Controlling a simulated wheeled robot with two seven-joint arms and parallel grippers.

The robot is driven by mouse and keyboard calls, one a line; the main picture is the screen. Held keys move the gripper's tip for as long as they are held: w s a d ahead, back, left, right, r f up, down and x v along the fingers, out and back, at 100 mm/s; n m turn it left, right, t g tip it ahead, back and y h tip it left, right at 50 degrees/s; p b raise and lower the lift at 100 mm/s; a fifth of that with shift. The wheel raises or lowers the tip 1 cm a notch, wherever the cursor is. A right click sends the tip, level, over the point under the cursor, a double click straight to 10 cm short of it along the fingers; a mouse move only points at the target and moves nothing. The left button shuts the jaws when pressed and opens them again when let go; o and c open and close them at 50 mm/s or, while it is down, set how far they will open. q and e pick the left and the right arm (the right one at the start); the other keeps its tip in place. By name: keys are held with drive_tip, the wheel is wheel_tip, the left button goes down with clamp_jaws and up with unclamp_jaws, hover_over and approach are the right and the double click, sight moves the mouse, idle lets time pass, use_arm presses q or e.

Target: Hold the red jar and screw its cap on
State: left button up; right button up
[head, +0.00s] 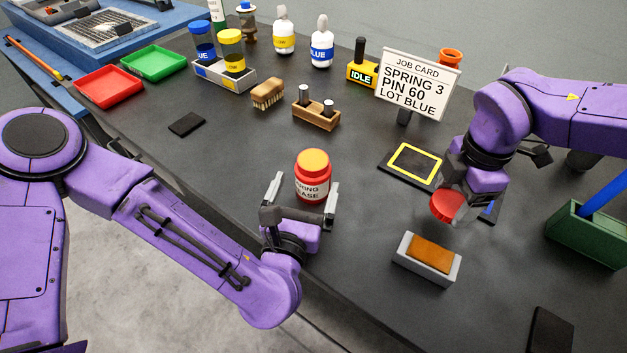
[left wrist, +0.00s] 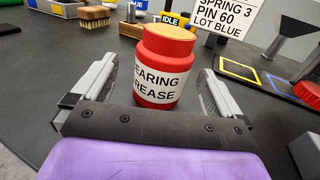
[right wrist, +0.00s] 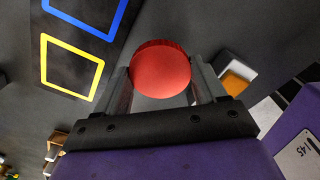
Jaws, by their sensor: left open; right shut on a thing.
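The red jar (head: 312,178) stands upright on the dark table, with an orange-yellow open top and a white label reading bearing grease in the left wrist view (left wrist: 163,75). My left gripper (head: 305,192) is open, with one finger on each side of the jar and gaps visible between fingers and jar in the left wrist view. The red cap (head: 446,206) is held by my right gripper (head: 455,200), above the table to the right of the jar. In the right wrist view the round cap (right wrist: 160,69) sits between the two fingers.
A grey tray with an orange pad (head: 428,262) lies below and in front of my right gripper. A job card (head: 416,85) stands behind a yellow-framed mat (head: 413,163). A wooden block with pins (head: 316,113) and a brush (head: 268,94) stand behind the jar.

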sight(315, 167)
use_arm(q)
drive_tip(key=shift+w+d+r, duration=0.1)
drive_tip(key=shift+w+d, duration=0.1)
drive_tip(key=shift+w, duration=0.35)
use_arm(e)
drive_tip(key=shift+r, duration=0.35)
use_arm(q)
drive_tip(key=p+x, duration=0.2)
drive_tip(key=x, duration=0.2)
drive_tip(key=shift+w+d, duration=0.25)
drive_tip(key=shift+w, duration=0.1)
use_arm(e)
wheel_tip(315, 167, up, 2)
drive_tip(key=shift+r, duration=0.2)
use_arm(q)
drive_tip(key=shift+w, duration=0.2)
